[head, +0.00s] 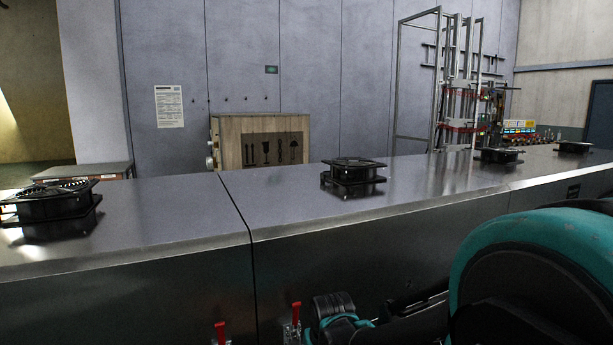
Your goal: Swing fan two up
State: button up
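Several black fans sit in a row on the flat top of the long metal dryer (160,230). One fan (58,203) is at the left, another fan (353,172) near the middle. A smaller-looking fan (497,155) and a last one (573,147) are farther off to the right. All appear to lie flat on the top. No number shows on them, so I cannot tell which is fan two. My gripper's fingers are not visible.
Red handles (220,333) and (296,312) stand on the dryer's front face by its dark seam. A wooden crate (232,135) stands behind the dryer, and a metal frame (412,85) farther right. The dryer top between the fans is clear.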

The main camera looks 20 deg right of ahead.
aim_at(353, 169)
jog(key=z, duration=0.7)
jog(key=k, duration=0.05)
